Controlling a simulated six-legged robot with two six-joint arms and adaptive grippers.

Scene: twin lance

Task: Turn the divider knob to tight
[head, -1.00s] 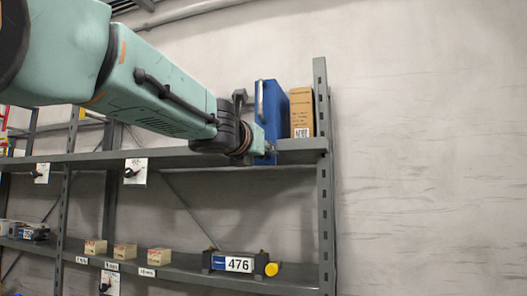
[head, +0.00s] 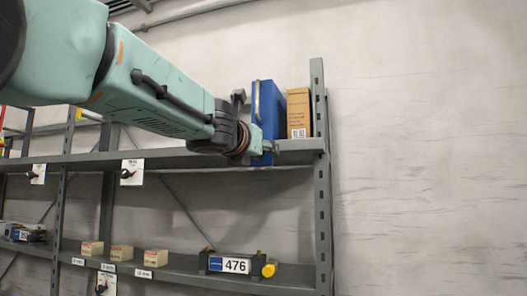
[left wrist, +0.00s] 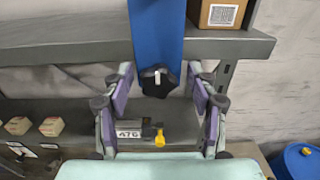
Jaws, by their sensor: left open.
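The divider is a tall blue panel (head: 267,100) standing on the upper shelf, and its face also fills the top middle of the left wrist view (left wrist: 156,30). A black star-shaped knob (left wrist: 155,81) with a small white mark pointing roughly up sits at its lower end. My left gripper (left wrist: 160,92) is open, with its purple-padded fingers on either side of the knob and visible gaps to it. In the head view my left gripper (head: 268,149) is in front of the divider's base, and the knob is hidden. My right gripper is not in view.
A cardboard box (head: 299,112) stands right of the divider, near the rack's upright post (head: 321,180). Below, the lower shelf (head: 190,274) holds a unit labelled 476 (head: 237,265) and several small beige boxes. A blue barrel (left wrist: 300,162) stands at lower right.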

